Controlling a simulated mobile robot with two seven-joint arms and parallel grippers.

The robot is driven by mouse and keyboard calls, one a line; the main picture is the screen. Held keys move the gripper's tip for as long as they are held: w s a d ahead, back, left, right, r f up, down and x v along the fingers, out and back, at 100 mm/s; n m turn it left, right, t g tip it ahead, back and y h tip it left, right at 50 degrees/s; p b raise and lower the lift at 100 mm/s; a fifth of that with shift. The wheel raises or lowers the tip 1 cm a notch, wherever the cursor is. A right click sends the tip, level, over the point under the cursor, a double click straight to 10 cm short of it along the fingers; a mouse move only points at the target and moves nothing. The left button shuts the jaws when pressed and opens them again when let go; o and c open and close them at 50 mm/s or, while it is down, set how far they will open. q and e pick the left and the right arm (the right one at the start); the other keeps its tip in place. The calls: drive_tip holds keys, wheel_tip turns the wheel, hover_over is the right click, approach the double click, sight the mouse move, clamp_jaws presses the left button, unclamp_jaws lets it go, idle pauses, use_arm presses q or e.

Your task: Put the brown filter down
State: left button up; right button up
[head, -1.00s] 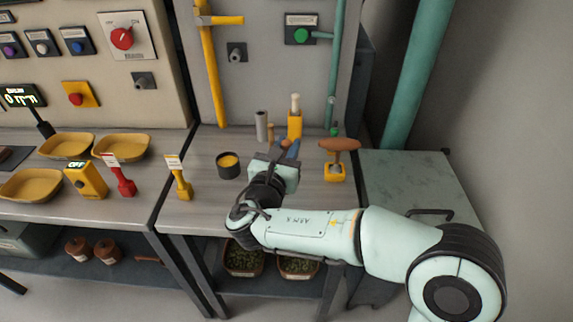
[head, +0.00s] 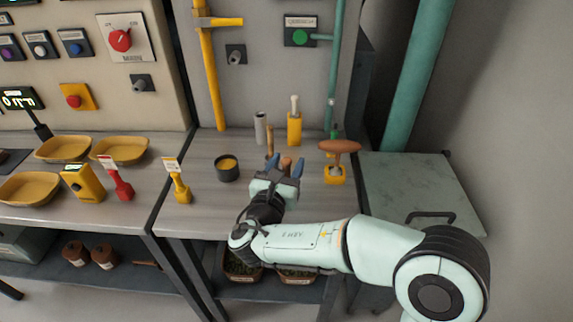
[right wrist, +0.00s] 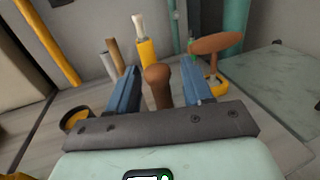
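A brown round-topped piece, which looks like the brown filter (right wrist: 157,84), stands upright on the grey bench between the fingers of my right gripper (right wrist: 158,88). Gaps show on both sides of it, so the fingers are open and do not touch it. In the head view its brown top (head: 287,162) shows between the blue fingertips of the right gripper (head: 285,167). Its lower part is hidden by the gripper. My left gripper is not in view.
A dark cup with yellow contents (head: 227,168) stands left of the gripper. A grey cylinder (head: 260,128), a yellow holder (head: 294,129) and a brown-handled yellow tool (head: 340,147) stand behind and right. The bench's front left (head: 200,218) is clear.

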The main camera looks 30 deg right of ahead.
drive_tip(key=shift+s+a+r, duration=0.1)
drive_tip(key=shift+a+r, duration=0.05)
drive_tip(key=shift+r, duration=0.1)
drive_tip(key=v, duration=1.1)
drive_tip(key=shift+s+a, duration=0.2)
drive_tip(key=shift+s, duration=0.1)
drive_tip(key=shift+f, duration=0.1)
